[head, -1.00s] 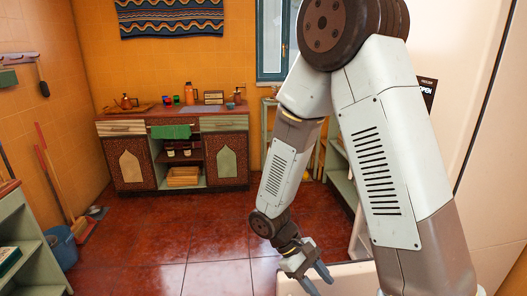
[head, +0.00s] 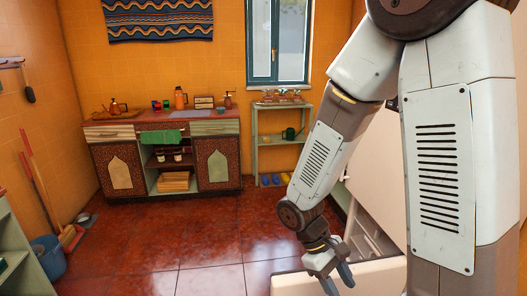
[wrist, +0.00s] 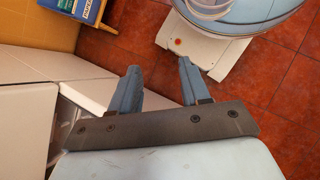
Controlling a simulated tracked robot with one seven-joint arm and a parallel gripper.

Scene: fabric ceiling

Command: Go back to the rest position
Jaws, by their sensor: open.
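My gripper (head: 338,281) hangs at the end of my arm at the lower right of the head view, fingers pointing down. It is beside a white surface at the bottom edge of the picture. In the wrist view my gripper (wrist: 158,88) shows two blue-grey fingers apart with nothing between them. My arm is bent, with its upper links filling the right side of the head view.
A wooden counter (head: 150,128) with bottles and a green cloth stands at the back wall. A green shelf (head: 283,143) stands right of it. A blue bucket (head: 47,256) and brooms are at the left. The red tiled floor (head: 150,230) is clear in the middle.

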